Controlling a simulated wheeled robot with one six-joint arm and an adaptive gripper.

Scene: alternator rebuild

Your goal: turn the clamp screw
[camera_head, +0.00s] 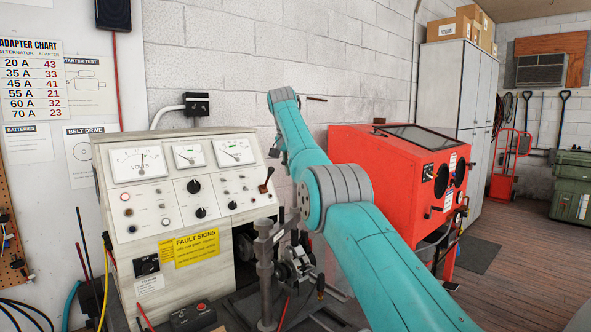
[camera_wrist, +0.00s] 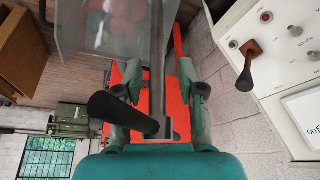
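In the wrist view, a grey metal bar (camera_wrist: 158,60) runs down between the two fingers of my gripper (camera_wrist: 160,90). A black cylindrical handle (camera_wrist: 120,115) sticks out to the left near the bar's lower end, passing by the left finger. It looks like the clamp screw's handle. The fingers are spread, with a visible gap to the bar on both sides. In the head view, a grey clamp post (camera_head: 265,280) stands at the front of the test bench (camera_head: 130,215), left of my teal arm. My gripper is mostly hidden there, and I cannot make out its fingers.
A metal assembly (camera_head: 295,265) sits right of the post, partly behind my arm. A lever (camera_head: 267,180) stands on the bench panel and also shows in the wrist view (camera_wrist: 250,65). A red cabinet (camera_head: 375,155) stands close behind my arm. Open floor (camera_head: 520,250) lies at right.

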